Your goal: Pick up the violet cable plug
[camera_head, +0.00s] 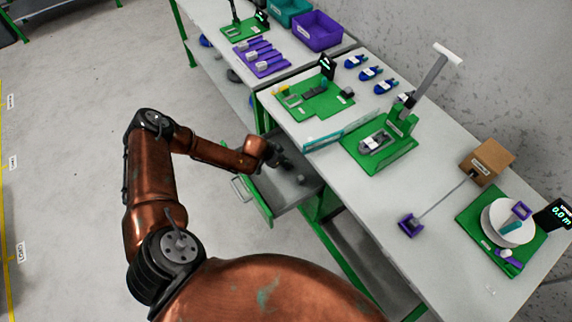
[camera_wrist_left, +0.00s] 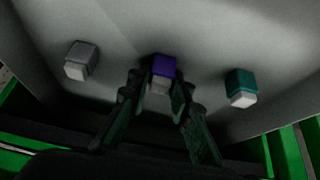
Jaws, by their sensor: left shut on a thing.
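The violet cable plug (camera_wrist_left: 164,66) has a violet body and a pale grey end. It sits on the floor of an open drawer (camera_head: 256,200), between the fingertips of my left gripper (camera_wrist_left: 160,84) in the left wrist view. The left gripper is shut on this plug. In the head view my left gripper (camera_head: 286,163) reaches down into the drawer, and the violet plug is hidden there. My right gripper is not in view.
In the drawer, a grey plug (camera_wrist_left: 81,61) lies left of the violet one and a teal plug (camera_wrist_left: 241,87) right of it, both apart from the fingers. The workbench (camera_head: 375,208) stands above the drawer with green trays. Floor left of the drawer is clear.

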